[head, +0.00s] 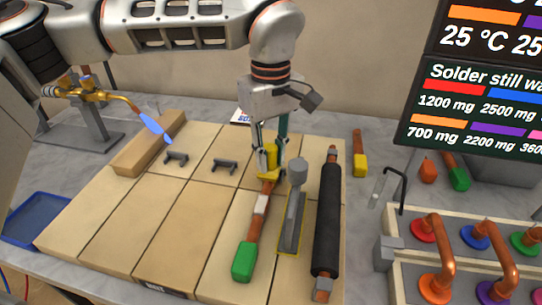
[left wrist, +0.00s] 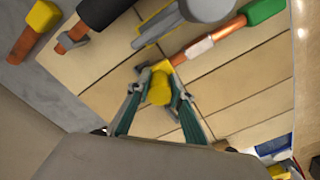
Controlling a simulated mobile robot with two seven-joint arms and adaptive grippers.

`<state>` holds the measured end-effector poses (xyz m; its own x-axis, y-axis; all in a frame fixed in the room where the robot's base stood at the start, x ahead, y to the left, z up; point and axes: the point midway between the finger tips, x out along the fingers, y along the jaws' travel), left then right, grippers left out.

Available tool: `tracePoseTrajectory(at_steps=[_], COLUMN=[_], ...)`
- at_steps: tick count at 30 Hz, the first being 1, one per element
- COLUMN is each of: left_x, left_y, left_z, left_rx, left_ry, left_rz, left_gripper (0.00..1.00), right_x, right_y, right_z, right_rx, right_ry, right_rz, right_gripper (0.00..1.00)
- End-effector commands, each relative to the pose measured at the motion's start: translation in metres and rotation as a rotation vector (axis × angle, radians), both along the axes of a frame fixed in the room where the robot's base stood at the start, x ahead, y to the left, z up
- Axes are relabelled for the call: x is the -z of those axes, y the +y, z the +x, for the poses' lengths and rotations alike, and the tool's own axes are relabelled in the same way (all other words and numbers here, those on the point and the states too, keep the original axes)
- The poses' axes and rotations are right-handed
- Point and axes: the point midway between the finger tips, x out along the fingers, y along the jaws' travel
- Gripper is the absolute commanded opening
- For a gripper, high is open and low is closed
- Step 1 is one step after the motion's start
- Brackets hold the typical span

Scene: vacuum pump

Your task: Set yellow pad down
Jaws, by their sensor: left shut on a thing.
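My left gripper (head: 268,152) reaches down from above and is shut on a yellow pad (head: 267,164). In the left wrist view the yellow pad (left wrist: 160,88) sits between both fingertips. The pad is at the far end of a copper tube (head: 252,226) with a pale section in its middle and a green pad (head: 242,261) at its near end. The tube lies along the tiled board (head: 190,215). I cannot tell whether the yellow pad touches the board. My right gripper is not in view.
A grey tool (head: 292,222) and a black-sleeved tube (head: 327,215) lie just right of the tube. Another copper tube with a yellow end (head: 360,166) is farther right. A torch with a blue flame (head: 155,127) stands left. The board's left tiles are mostly clear.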

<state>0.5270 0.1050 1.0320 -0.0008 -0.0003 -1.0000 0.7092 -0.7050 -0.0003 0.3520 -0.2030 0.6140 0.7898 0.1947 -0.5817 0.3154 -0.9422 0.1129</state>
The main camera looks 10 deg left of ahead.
Motion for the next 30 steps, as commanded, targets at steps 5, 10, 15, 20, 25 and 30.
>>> tracePoseTrajectory(at_steps=[5, 10, 15, 20, 25, 30], left_x=[0.003, 0.004, 0.006, 0.006, 0.005, -0.011], left_y=[0.000, 0.000, 0.000, 0.000, 0.000, 0.000], left_z=[0.000, 0.000, 0.000, 0.000, 0.000, 0.001], left_rx=[0.000, 0.000, 0.000, 0.000, 0.000, -0.001], left_ry=[-0.002, -0.001, -0.002, -0.002, -0.002, -0.006], left_rz=[-0.002, -0.001, -0.001, -0.001, -0.001, -0.001], left_gripper=[0.00, 0.00, 0.38, 0.38, 0.38, 0.38], right_x=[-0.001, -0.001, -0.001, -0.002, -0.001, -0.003], right_y=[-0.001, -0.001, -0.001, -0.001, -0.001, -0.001], right_z=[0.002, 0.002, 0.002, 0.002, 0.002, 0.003], right_rx=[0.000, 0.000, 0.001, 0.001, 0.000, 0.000], right_ry=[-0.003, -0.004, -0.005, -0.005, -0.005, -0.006], right_rz=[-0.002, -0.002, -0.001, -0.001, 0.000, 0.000], right_gripper=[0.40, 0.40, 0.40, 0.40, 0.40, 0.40])
